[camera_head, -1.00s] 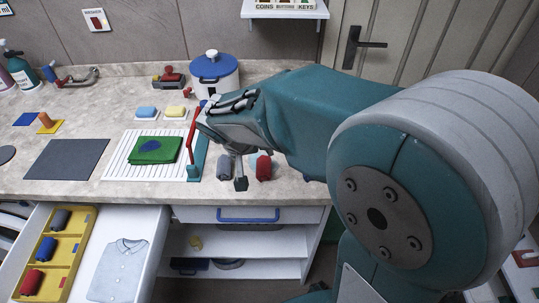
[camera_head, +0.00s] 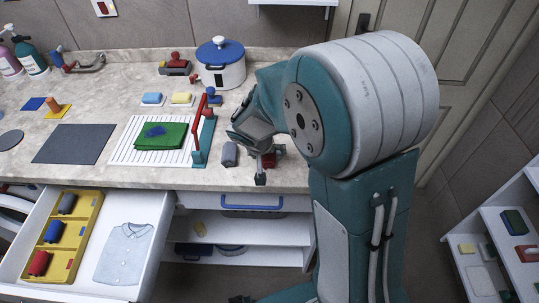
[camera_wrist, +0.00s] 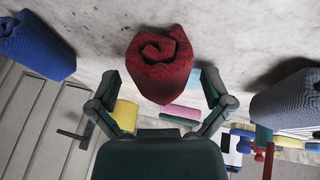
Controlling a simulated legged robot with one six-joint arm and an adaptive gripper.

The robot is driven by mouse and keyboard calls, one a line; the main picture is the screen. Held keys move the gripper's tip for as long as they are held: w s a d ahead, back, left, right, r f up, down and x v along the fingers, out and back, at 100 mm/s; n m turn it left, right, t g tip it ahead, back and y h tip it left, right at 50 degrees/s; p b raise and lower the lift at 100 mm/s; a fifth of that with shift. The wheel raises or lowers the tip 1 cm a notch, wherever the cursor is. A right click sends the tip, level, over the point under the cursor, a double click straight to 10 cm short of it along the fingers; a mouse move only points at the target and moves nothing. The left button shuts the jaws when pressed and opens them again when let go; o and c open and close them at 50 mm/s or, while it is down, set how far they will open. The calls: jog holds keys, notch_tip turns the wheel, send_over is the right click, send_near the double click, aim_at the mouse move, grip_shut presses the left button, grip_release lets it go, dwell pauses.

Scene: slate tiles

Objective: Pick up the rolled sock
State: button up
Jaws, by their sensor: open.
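A red rolled sock (camera_wrist: 160,62) shows its spiral end in the wrist view, between and just beyond the spread fingers of my gripper (camera_wrist: 161,88). The fingers are open and I see no grip on it. In the head view my gripper (camera_head: 264,168) is low at the worktop's front edge and partly hides the red sock (camera_head: 279,153). A grey rolled sock (camera_head: 230,154) lies just left of it; it also shows at the right of the wrist view (camera_wrist: 290,98). A blue roll (camera_wrist: 36,46) is at the wrist view's left, hidden in the head view.
An open drawer (camera_head: 150,205) holds a yellow tray (camera_head: 88,236) with grey, blue and red rolls, beside a folded shirt (camera_head: 124,252). A rack (camera_head: 120,154) with green cloth and a red-handled stand (camera_head: 201,128) are left of the gripper. A pot (camera_head: 220,72) stands behind.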

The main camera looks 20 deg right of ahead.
jog(key=c, duration=0.8)
jog(key=shift+o, duration=0.2)
jog(key=shift+r, duration=0.1)
